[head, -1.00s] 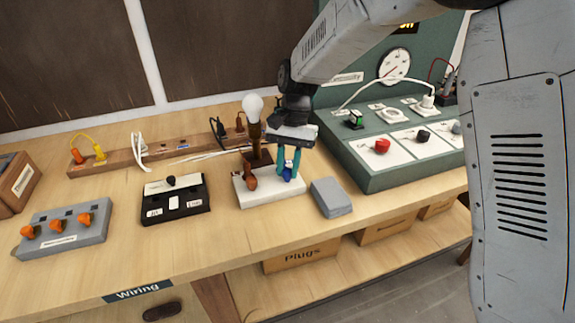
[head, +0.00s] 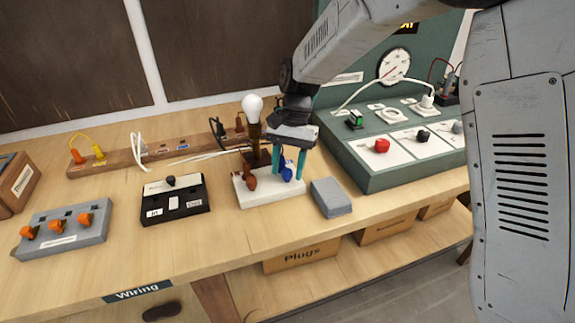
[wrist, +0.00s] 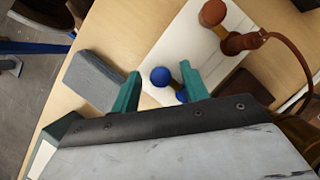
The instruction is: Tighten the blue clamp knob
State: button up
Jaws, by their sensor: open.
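The blue clamp knob (head: 287,171) stands at the right end of the white lamp base block (head: 262,198). My gripper (head: 288,168) points down over it with its teal fingers open, one on each side of the knob. Contact with the knob cannot be told. A brown-orange knob (head: 250,181) stands on the same block to the left, and also shows in the wrist view (wrist: 212,13).
A bulb (head: 252,106) stands on a post behind the knobs. A grey box (head: 331,197) sits just right of the block. A green control panel (head: 385,182) is further right, a black switch box (head: 175,201) left. Bare tabletop lies in front.

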jog(key=v, duration=0.7)
jog(key=shift+w+r, duration=0.15)
jog(key=shift+r, duration=0.2)
jog(key=s+d+r+n+t, duration=0.1)
jog(key=s+d+r, duration=0.1)
jog(key=s+d, duration=0.5)
jog(key=s+d+r+n+t+h, duration=0.1)
jog(key=s+d+r+n+t, duration=0.1)
jog(key=s+d, duration=0.5)
jog(key=s+d+r+n+t, duration=0.1)
jog(key=s+d, duration=0.6)
jog(key=s, duration=1)
notch_tip(320, 180, up, 2)
jog(key=shift+d+r+n+t+h, duration=0.15)
jog(key=shift+d+n+t+h, duration=0.2)
jog(key=shift+t, duration=0.35)
